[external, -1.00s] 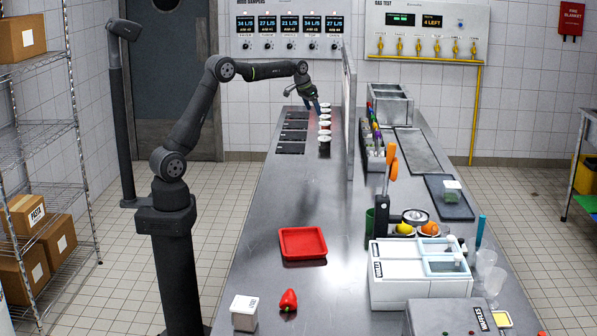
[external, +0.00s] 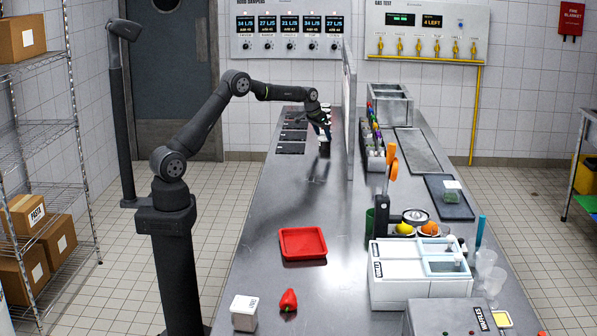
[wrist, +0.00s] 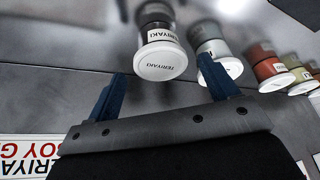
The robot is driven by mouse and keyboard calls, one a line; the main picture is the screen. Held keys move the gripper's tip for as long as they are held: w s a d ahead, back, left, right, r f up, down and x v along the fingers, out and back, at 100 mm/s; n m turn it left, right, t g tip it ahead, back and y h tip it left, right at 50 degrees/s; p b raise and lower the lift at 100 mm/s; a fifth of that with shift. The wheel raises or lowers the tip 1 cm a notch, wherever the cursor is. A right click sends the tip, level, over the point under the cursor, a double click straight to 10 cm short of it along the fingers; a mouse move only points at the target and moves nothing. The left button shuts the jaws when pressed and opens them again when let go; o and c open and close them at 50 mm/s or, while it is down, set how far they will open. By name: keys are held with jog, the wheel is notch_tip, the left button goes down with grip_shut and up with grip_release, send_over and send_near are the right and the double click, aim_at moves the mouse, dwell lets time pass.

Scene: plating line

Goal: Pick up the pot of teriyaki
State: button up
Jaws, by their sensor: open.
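The pot of teriyaki (wrist: 160,62) has a white lid and a white band, both printed TERIYAKI. It shows at the top centre of the wrist view, just ahead of and between the two blue fingers. My gripper (wrist: 163,70) is open and holds nothing. In the external view my gripper (external: 324,132) is low over the near end of the row of pots, and a dark pot (external: 324,150) shows just beneath it. I cannot tell from these views whether a finger touches the pot.
Another white-lidded pot (wrist: 214,62) stands close to the right finger, with several more pots beyond it, including a red one (wrist: 268,68). A tall upright panel (external: 349,110) stands just right of the row. A red tray (external: 303,243) lies nearer on the counter, with bare steel between.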

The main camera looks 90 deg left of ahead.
aim_at(325, 138)
jog(key=x, duration=0.3)
jog(key=shift+w+f, duration=0.1)
jog(key=shift+f, duration=0.05)
jog(key=c, duration=0.9)
jog(key=shift+c, duration=0.2)
